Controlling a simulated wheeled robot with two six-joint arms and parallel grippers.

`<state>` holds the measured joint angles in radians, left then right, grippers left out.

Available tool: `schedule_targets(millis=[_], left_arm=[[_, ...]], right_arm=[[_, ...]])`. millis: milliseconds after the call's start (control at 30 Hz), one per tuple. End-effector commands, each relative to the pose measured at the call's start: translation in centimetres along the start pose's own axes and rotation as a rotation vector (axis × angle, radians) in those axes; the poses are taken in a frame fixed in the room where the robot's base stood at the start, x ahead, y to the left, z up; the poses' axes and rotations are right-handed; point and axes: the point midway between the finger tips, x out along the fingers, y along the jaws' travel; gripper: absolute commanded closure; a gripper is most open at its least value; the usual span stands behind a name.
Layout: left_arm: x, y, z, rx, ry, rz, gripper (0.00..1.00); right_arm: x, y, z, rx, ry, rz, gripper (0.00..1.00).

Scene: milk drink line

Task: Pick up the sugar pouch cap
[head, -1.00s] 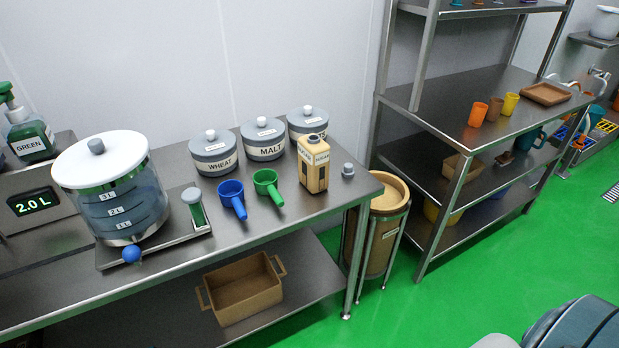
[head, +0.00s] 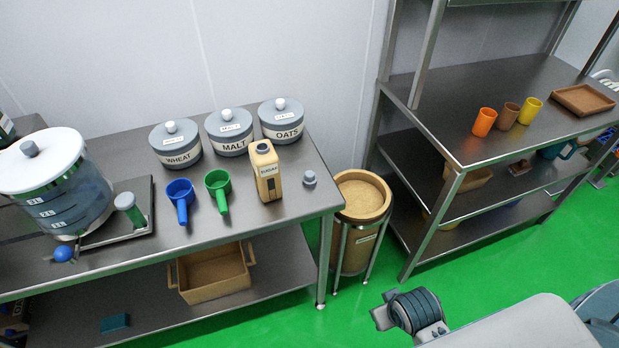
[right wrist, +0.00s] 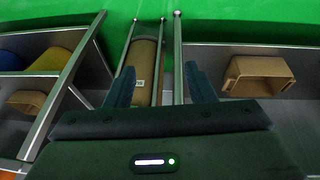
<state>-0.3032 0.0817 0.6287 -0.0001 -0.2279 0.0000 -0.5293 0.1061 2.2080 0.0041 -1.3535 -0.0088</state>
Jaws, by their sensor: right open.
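The sugar pouch cap (head: 310,178) is a small grey knobbed cap standing on the steel table near its right end. Just left of it stands the tan sugar pouch (head: 268,182), upright, with a dark spout on top. My right gripper (right wrist: 160,88) shows in the right wrist view with its two dark fingers apart and nothing between them. In the head view my right arm comes in at the lower right, well away from the cap. The cap does not show in the right wrist view. My left gripper is out of view.
Wheat, malt and oats canisters (head: 229,137) stand behind the pouch. Blue (head: 180,192) and green (head: 217,183) scoops lie left of it. A tan bin (head: 360,205) stands beside the steel table (head: 245,222). A shelf rack (head: 440,120) with cups is at right.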

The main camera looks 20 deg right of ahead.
Motion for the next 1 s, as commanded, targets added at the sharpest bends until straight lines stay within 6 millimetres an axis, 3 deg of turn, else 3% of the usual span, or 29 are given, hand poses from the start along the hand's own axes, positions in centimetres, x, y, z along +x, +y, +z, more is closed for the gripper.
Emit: schedule_targets(millis=[100,167,567,833,1000], left_arm=[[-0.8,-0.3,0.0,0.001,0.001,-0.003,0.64],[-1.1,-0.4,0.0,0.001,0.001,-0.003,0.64],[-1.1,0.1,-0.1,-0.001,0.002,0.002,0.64],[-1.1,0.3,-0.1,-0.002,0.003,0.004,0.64],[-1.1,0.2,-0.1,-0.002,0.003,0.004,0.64]], right_arm=[[-3.7,-0.4,-2.7,-0.002,0.081,-0.014,0.5],[-5.1,-0.9,-5.1,-0.002,0.163,-0.029,0.5],[-4.9,-3.1,-16.1,0.01,0.559,-0.07,0.5],[-5.1,-4.6,-25.1,0.055,0.903,-0.065,0.5],[-5.8,-5.1,-28.5,0.083,1.053,-0.047,0.5]])
